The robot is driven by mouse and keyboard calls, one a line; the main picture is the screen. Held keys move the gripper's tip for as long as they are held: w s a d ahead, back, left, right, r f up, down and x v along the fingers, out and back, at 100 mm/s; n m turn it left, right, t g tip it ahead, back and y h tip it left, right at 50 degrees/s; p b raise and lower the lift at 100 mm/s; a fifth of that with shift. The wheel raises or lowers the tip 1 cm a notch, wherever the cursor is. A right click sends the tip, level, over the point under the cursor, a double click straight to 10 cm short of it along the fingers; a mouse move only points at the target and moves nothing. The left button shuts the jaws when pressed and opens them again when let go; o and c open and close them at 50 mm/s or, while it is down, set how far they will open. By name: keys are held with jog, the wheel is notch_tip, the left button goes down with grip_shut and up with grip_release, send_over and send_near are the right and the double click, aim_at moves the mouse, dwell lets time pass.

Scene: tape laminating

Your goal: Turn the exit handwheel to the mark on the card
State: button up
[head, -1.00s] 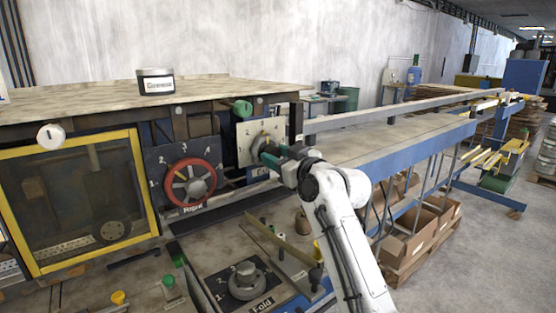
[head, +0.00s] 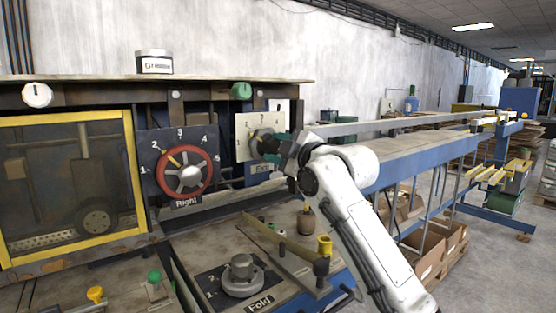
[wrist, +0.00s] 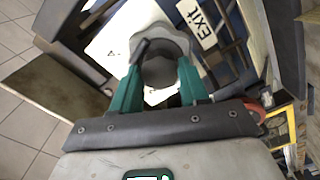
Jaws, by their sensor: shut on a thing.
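The exit handwheel is a small grey knob (head: 262,134) on a cream numbered card (head: 243,132), above an "Exit" label (head: 263,169). My gripper (head: 272,143) is at the knob and covers its right side and part of the card. In the wrist view, the teal fingers of my gripper (wrist: 160,68) are shut on the grey lobed knob (wrist: 160,42), one finger on each side. The "Exit" label (wrist: 197,20) shows upside down beside it. The knob's pointer and the marks under my gripper cannot be read clearly.
Left of the card is a red handwheel (head: 188,172) labelled "Right". A grey "Fold" knob (head: 240,275) lies below on the bench. A yellow-framed window (head: 70,190) stands far left. A blue-edged conveyor (head: 420,165) runs off right.

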jog(key=n+b, duration=0.1)
jog(key=n, duration=0.4)
jog(key=shift+f, duration=0.15)
jog(key=shift+n, duration=0.4)
jog(key=o, duration=1.1)
jog(key=shift+c, duration=0.2)
jog(key=b+v, duration=0.2)
jog(key=v, duration=0.8)
jog(key=shift+s+d, duration=0.25)
jog(key=shift+s, duration=0.1)
